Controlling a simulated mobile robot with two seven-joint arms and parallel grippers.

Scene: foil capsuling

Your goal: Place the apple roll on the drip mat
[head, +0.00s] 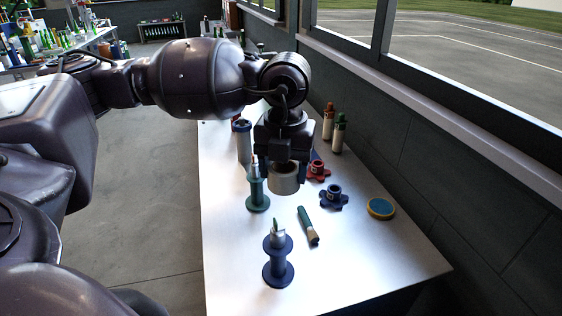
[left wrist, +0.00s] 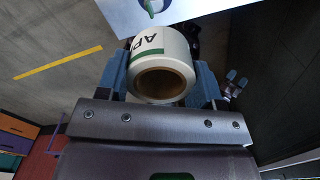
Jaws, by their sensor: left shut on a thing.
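The apple roll (head: 285,181) is a white roll with a brown cardboard core. In the left wrist view the roll (left wrist: 160,62) shows a green band and the dark letters "AP". My left gripper (head: 283,172) is shut on it and holds it above the table, with blue fingers on both sides.
On the table (head: 225,270) stand a green spool stand (head: 257,195) and a navy one (head: 277,264). A green marker-like tube (head: 308,226), a blue star knob (head: 334,197) and a red one (head: 318,170) lie near. Two bottles (head: 334,130) stand behind by the wall. The front right is clear.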

